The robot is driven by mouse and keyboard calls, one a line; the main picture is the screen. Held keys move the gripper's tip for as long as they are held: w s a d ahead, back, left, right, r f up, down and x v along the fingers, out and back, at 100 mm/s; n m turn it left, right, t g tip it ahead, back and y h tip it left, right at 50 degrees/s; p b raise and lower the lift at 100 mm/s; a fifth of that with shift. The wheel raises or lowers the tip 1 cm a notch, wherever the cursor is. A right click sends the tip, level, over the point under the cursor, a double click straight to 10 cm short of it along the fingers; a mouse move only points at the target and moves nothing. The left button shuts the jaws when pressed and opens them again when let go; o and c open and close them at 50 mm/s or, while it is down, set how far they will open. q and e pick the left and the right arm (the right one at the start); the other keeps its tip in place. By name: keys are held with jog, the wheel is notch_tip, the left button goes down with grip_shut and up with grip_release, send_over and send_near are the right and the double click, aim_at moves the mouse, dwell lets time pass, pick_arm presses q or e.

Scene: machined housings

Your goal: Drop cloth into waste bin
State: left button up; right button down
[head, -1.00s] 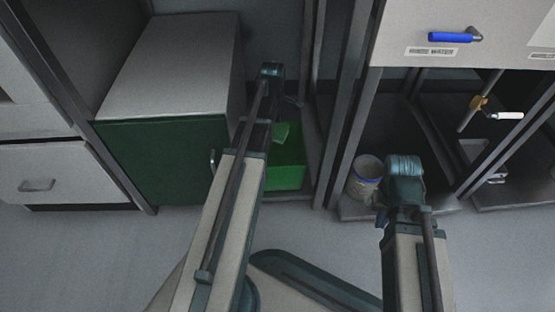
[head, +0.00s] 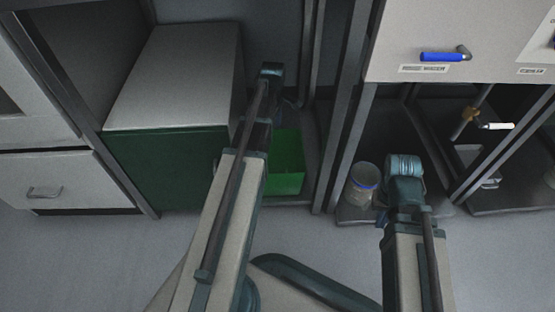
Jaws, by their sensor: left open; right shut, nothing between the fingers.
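The green waste bin (head: 287,168) stands on the floor in the bay right of the green-fronted cabinet. My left arm reaches over its left side. My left gripper (head: 290,104) is small and dark behind the bin's top edge, mostly hidden, and open. I see no separate cloth now; the bin's inside is dark green and partly hidden by my arm, so I cannot tell whether the cloth lies in it. My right gripper (head: 382,213) is mostly hidden by my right arm, low beside the jar, and shut with nothing in it.
A cabinet (head: 175,75) with a green front stands left of the bin. Metal posts (head: 340,120) divide the bays. A pale jar with a blue rim (head: 361,186) stands left of my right arm. A drawer with a blue handle (head: 443,57) is at upper right. Open floor lies in front.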

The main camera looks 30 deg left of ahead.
notch_tip(320, 180, up, 10)
jog(key=p, duration=0.8)
jog(key=shift+f, duration=0.2)
